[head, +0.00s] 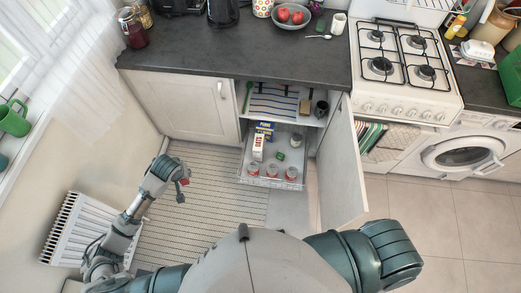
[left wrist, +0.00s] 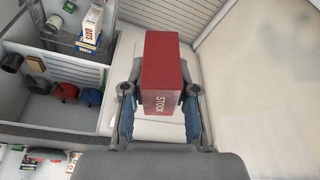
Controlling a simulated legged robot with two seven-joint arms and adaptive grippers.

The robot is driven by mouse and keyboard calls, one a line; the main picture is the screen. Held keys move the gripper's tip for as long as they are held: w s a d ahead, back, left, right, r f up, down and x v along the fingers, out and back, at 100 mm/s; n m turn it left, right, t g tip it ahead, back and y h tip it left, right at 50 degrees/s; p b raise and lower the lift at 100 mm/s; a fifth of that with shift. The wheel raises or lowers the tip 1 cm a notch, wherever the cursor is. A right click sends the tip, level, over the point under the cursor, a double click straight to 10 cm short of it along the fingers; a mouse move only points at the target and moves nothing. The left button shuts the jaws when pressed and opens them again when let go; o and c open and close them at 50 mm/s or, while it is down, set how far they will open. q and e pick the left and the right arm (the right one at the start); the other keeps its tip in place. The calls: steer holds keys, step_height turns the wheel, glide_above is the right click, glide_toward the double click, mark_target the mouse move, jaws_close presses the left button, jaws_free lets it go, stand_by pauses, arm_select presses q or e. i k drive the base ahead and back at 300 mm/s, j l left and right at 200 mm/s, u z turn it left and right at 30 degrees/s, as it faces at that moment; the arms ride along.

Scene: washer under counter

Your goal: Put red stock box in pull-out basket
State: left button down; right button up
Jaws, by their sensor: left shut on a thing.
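The red stock box (left wrist: 166,72), marked STOCK, is between the fingers of my left gripper (left wrist: 160,100) in the left wrist view. In the head view the left gripper (head: 181,192) is over the striped mat, left of the cupboard, and only a small red part of the box (head: 185,181) shows. The gripper is shut on the box. The pull-out basket (head: 270,183) is drawn out of the open cupboard, to the right of the gripper. It holds blue and white boxes, several red tins, a green item and a pale jar. My right gripper is out of view.
The open cupboard door (head: 340,170) stands to the right of the basket. A radiator (head: 80,228) is by the left wall. The mat (head: 215,200) is clear.

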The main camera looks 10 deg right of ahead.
mark_target(291, 160)
steer(key=i+z, duration=0.1)
steer(key=z, duration=0.3)
steer(key=i+j+z, duration=0.1)
steer(key=z, duration=0.3)
steer(key=j+z, duration=0.2)
steer(key=z, duration=0.2)
steer(key=i+j+z, duration=0.15)
steer(key=z, duration=0.25)
steer(key=j+z, duration=0.2)
steer(key=z, duration=0.25)
